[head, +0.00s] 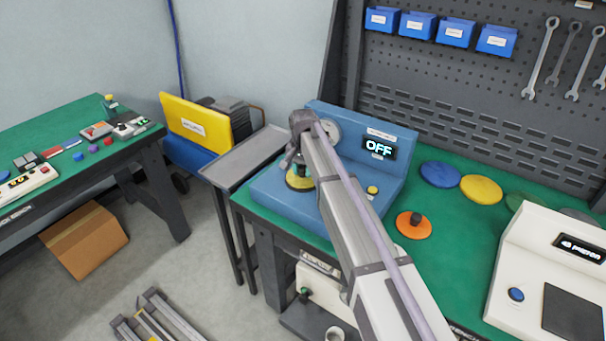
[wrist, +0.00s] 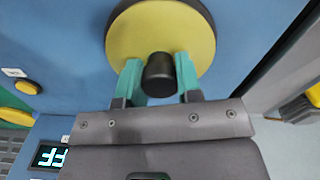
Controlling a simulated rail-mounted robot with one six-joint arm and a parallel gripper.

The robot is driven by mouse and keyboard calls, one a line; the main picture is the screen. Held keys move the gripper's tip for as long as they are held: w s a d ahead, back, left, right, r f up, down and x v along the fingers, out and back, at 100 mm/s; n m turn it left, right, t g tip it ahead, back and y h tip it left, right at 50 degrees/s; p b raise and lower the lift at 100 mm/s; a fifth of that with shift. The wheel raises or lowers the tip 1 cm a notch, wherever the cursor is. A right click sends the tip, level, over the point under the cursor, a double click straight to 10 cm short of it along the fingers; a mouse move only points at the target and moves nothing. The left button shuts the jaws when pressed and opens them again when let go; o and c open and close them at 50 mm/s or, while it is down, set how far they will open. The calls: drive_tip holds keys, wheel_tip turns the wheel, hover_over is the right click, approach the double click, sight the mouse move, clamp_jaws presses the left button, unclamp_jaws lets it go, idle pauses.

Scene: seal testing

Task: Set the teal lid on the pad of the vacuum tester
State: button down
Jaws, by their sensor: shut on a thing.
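My gripper (wrist: 159,75) has its two teal fingers closed on the black knob of a yellow lid (wrist: 125,42). In the head view the yellow lid (head: 299,183) is over the blue vacuum tester (head: 262,190), partly hidden by my arm. A dark round pad (wrist: 150,5) shows as a rim past the lid's edge in the wrist view. I cannot tell whether the lid touches the pad. The tester's display (head: 379,147) reads OFF, and a yellow button (head: 372,190) is on its top. I see no teal lid in either view.
An orange lid (head: 407,229) with a dark knob lies on the green bench, right of the tester. Blue (head: 440,174) and yellow (head: 481,189) discs lie behind it. A white device (head: 515,290) stands at the right. My arm crosses the tester's front right.

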sight(303, 167)
drive_tip(key=shift+f, duration=0.25)
drive_tip(key=c, duration=0.8)
unclamp_jaws()
drive_tip(key=shift+r, duration=0.15)
wheel_tip(303, 167, up, 12)
drive_tip(key=p, duration=1.2)
drive_tip(key=shift+r, duration=0.2)
